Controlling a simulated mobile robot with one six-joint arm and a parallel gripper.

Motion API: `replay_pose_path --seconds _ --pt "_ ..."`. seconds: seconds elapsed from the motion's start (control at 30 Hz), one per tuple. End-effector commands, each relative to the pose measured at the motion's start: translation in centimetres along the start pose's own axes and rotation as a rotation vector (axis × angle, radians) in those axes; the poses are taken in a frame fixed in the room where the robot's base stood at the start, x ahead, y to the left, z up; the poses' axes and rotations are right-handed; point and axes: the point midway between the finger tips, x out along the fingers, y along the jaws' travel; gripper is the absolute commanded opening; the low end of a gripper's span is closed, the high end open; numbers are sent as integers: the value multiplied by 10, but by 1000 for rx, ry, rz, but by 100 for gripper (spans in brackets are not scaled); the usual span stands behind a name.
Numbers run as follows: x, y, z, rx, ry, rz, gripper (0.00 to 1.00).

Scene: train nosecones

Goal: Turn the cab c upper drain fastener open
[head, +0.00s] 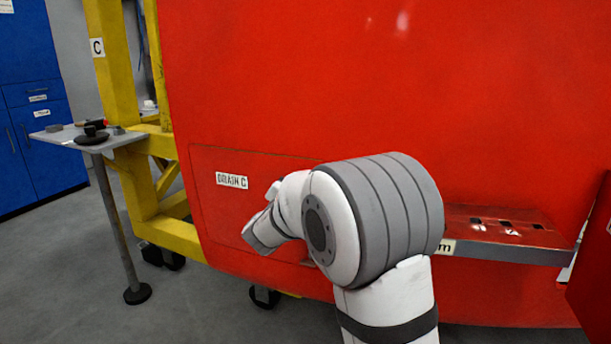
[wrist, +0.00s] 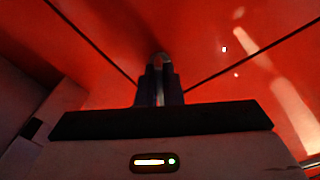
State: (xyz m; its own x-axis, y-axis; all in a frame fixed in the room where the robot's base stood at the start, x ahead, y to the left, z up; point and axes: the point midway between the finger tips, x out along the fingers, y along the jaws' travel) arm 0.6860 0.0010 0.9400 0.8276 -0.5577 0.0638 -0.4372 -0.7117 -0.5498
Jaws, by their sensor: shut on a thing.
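The red drain panel (head: 225,215) of cab C, labelled DRAIN C (head: 231,181), lies flush in the red nosecone in the head view. My gripper (wrist: 160,84) is up against the red surface in the wrist view, its dark fingers close together. It is shut on a small fastener (wrist: 160,60), whose rounded greyish end shows just beyond the fingertips. The fastener sits near dark panel seams. How far it is turned cannot be told, as the fingers cover most of it. In the head view my arm hides the fingertips and fastener.
A yellow frame (head: 118,75) marked C stands left of the nosecone. A small grey table (head: 75,131) with dark parts is farther left, before blue cabinets (head: 40,110). A red-topped ledge (head: 500,250) juts out right of my arm. Floor at lower left is clear.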

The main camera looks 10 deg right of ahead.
Motion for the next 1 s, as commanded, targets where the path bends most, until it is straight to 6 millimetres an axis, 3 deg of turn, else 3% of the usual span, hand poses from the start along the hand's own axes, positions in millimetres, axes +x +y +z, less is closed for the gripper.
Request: replay_pose_path --seconds 0.5,1.0 --pt "0 0 -1 -434 -3 -31 0" --pt "0 1 1 -593 -3 -44 0"
